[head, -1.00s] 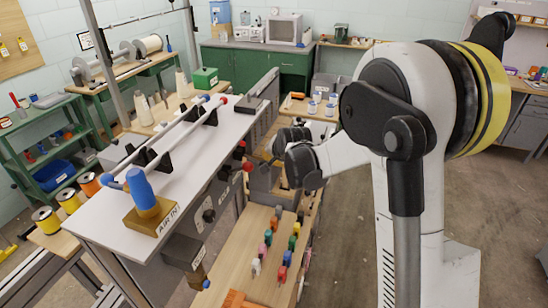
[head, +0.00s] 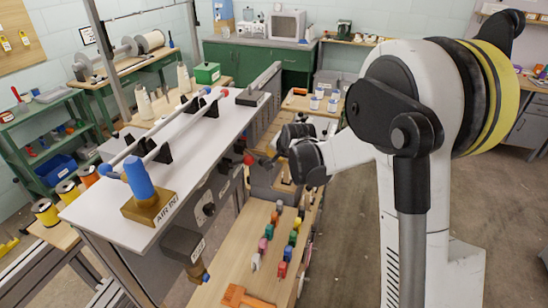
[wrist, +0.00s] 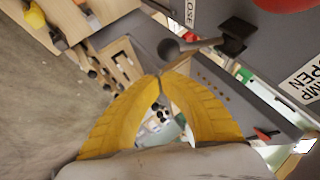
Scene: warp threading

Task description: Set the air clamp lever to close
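In the wrist view, a grey lever with a round ball knob (wrist: 168,48) reaches left from a black pivot block (wrist: 237,35) on the grey machine panel. A CLOSE label (wrist: 190,14) is above the lever, and a label ending in OPEN (wrist: 305,85) is at the right. My gripper (wrist: 161,76) has two yellow fingers whose tips appear to meet just below the ball knob. Nothing shows between the tips. I cannot tell whether they touch the lever. In the head view the fingers and lever cannot be made out behind my arm.
The machine's white top (head: 205,140) carries rods and a blue-topped AIR IN block (head: 148,203). A red knob (head: 248,160) sticks out from its side. A wooden bench (head: 240,262) with several coloured pegs lies below my wrist. Open floor (head: 345,230) lies right of the bench.

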